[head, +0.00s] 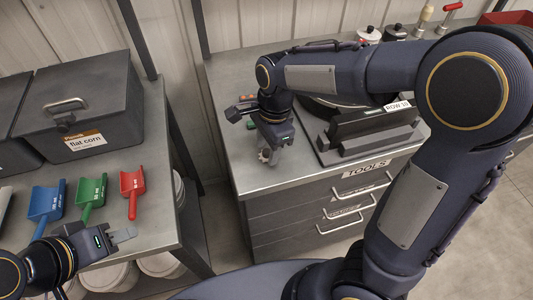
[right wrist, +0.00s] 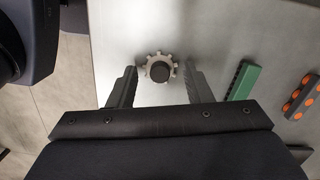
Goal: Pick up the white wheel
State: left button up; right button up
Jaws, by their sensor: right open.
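A pale grey-white toothed wheel (right wrist: 146,73) with a dark round hub lies on the grey cabinet top in the right wrist view. My right gripper (right wrist: 160,88) is open, with one finger on each side of the wheel. Gaps show between the fingers and the wheel; I cannot tell their height over it. In the head view my right gripper (head: 268,155) points down over the near left part of the cabinet top and mostly hides the wheel. My left gripper (head: 122,236) is at the front edge of the left bench; its jaw opening is unclear.
Right of the wheel lie a green strip (right wrist: 240,80) and a dark strip with orange studs (right wrist: 300,97). A dark stand (head: 370,125) is on the cabinet top (head: 255,181). The left bench holds blue (head: 45,203), green (head: 91,194) and red (head: 132,184) scoops and a dark bin (head: 85,105).

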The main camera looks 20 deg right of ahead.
jog(key=shift+f, duration=0.1)
jog(key=c, duration=0.6)
jog(key=shift+c, duration=0.2)
